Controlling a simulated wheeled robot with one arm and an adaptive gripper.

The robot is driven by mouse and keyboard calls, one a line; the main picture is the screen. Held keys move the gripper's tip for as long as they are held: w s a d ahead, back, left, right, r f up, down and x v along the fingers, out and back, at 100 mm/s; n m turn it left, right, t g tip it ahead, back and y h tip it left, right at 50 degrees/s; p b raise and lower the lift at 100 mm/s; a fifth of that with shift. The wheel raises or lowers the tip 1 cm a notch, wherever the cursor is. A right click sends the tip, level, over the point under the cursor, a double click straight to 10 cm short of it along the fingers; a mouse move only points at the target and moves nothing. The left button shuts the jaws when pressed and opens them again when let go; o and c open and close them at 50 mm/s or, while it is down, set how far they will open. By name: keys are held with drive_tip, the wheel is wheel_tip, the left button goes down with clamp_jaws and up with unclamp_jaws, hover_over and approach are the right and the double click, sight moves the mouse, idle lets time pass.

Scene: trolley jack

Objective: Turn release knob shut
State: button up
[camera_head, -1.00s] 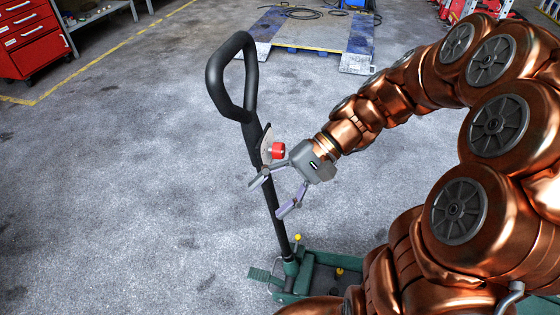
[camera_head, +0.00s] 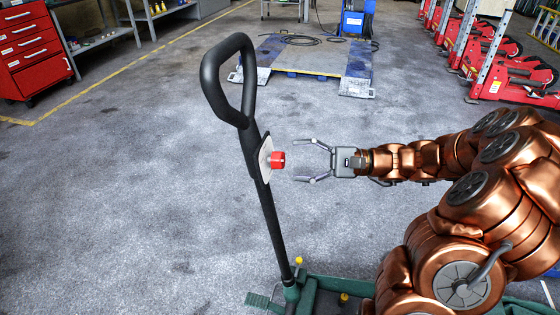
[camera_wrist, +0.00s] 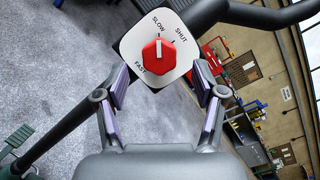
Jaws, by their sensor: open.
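The red release knob (camera_head: 278,160) sits on a pale plate (camera_head: 265,160) partway up the black jack handle (camera_head: 274,225). In the wrist view the knob (camera_wrist: 159,64) is six-sided, and its white pointer line points up, close to the word SLOW. The plate (camera_wrist: 135,45) also reads FAST at lower left and SHUT at upper right. My gripper (camera_head: 294,160) is open and empty, level with the knob and a little to its right, facing it. In the wrist view its fingers (camera_wrist: 161,84) stand either side of the knob, apart from it.
The green jack body (camera_head: 325,285) is on the floor below, partly hidden by my arm. A low ramp platform (camera_head: 315,60) lies behind, with red jacks (camera_head: 500,75) at right and a red tool cabinet (camera_head: 32,50) at left. Floor left of the handle is clear.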

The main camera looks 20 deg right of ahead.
sight(284, 160)
drive_tip(key=shift+x, duration=2.4)
drive_tip(key=shift+c, duration=0.4)
drive_tip(key=c, duration=1.1)
drive_tip(key=shift+o, duration=0.2)
drive_tip(key=shift+p, duration=0.35)
